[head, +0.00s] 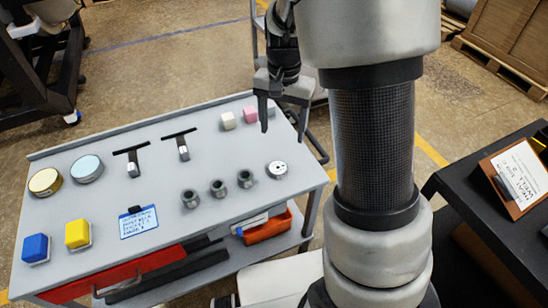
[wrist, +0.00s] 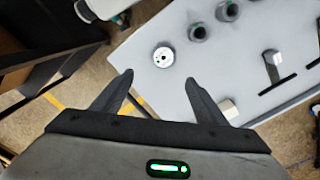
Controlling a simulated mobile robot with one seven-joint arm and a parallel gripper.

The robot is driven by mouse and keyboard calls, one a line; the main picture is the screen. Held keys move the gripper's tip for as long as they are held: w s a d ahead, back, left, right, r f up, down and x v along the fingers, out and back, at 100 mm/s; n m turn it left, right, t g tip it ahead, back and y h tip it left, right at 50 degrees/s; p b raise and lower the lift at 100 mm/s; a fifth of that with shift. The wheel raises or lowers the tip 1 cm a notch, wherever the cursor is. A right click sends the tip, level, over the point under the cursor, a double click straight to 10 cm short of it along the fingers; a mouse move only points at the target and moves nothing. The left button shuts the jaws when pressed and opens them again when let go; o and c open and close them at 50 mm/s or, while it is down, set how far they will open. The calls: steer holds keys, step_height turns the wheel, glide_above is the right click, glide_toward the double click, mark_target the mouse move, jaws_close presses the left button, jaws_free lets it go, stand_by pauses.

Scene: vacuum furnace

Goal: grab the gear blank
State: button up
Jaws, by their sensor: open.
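The gear blank looks to be the small pale metal disc with a centre hole (head: 277,169), lying flat near the right edge of the grey bench (head: 165,224). It also shows in the wrist view (wrist: 163,57), just beyond and between my fingertips. My gripper (head: 283,132) is open and empty, pointing down above the bench's back right part. In the wrist view its two fingers (wrist: 159,78) are spread wide, apart from the disc. Nothing covers the disc in either view.
Several short dark ringed cylinders (head: 218,187) stand left of the disc. White (head: 228,121) and pink (head: 249,113) blocks sit near the back edge. T-handled pieces (head: 182,147), round tins (head: 88,168) and blue and yellow cubes (head: 77,233) are farther left. A black table (head: 505,220) stands at right.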

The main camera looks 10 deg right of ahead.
glide_above(278, 167)
steer(key=f, duration=0.6)
steer(key=d+f, duration=0.1)
steer(key=f, duration=0.1)
steer(key=shift+s+f+b, duration=0.1)
steer(key=shift+f+b, duration=0.25)
steer(key=shift+f, duration=0.05)
steer(key=shift+a+f, duration=0.25)
steer(key=shift+f, duration=1.1)
steer(key=shift+a+f, duration=0.25)
steer(key=shift+f, duration=1.05)
steer(key=c, duration=1.5)
